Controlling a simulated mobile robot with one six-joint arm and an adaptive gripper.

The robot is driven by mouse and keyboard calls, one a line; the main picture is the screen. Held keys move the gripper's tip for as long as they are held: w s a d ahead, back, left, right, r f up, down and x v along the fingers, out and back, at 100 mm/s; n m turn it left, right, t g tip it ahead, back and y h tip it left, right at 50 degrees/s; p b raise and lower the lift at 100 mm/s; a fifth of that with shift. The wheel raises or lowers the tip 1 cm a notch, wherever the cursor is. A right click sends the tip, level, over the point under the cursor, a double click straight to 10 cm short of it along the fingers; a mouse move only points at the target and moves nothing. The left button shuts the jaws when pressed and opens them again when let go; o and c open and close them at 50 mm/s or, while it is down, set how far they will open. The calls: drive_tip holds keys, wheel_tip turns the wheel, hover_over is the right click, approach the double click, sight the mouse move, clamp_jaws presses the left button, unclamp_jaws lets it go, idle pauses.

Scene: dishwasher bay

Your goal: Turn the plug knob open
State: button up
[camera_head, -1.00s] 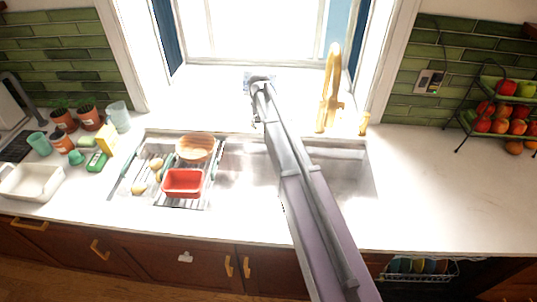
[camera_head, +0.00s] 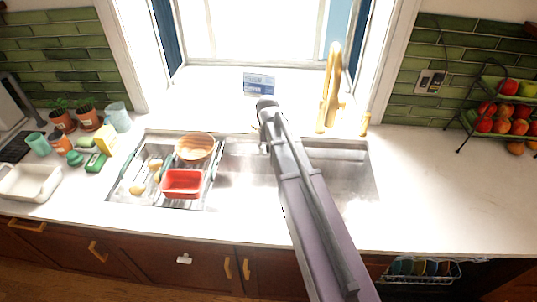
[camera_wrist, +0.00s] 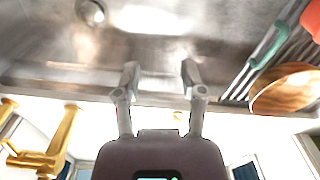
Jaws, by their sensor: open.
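My gripper (camera_wrist: 160,75) is open and empty in the wrist view, its two fingers apart over the metal sink (camera_wrist: 45,70). In the head view the end of my arm hangs over the back of the sink (camera_head: 340,165), and the fingers are hard to make out there. A round drain fitting (camera_wrist: 92,12) shows at the upper left of the wrist view, apart from the fingers. A small roundish thing (camera_wrist: 178,115) shows faintly between the finger bases. I cannot tell whether it is the plug knob, and the knob is not clearly seen elsewhere.
The gold faucet (camera_head: 330,90) stands behind the sink, right of my arm. A drying rack with a red container (camera_head: 183,183) and a wooden bowl (camera_head: 195,147) fills the sink's left side. A small sign (camera_head: 258,84) stands at the window. The right counter is mostly clear.

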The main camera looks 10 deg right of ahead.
drive_tip(key=shift+s+f, duration=0.1)
drive_tip(key=shift+s, duration=0.75)
drive_tip(key=s+f+n+b, duration=0.1)
drive_tip(key=s, duration=1.4)
drive_tip(key=shift+f+b, duration=0.3)
drive_tip(key=shift+b, duration=0.05)
drive_tip(key=shift+o, duration=0.3)
drive_tip(key=shift+s, duration=0.1)
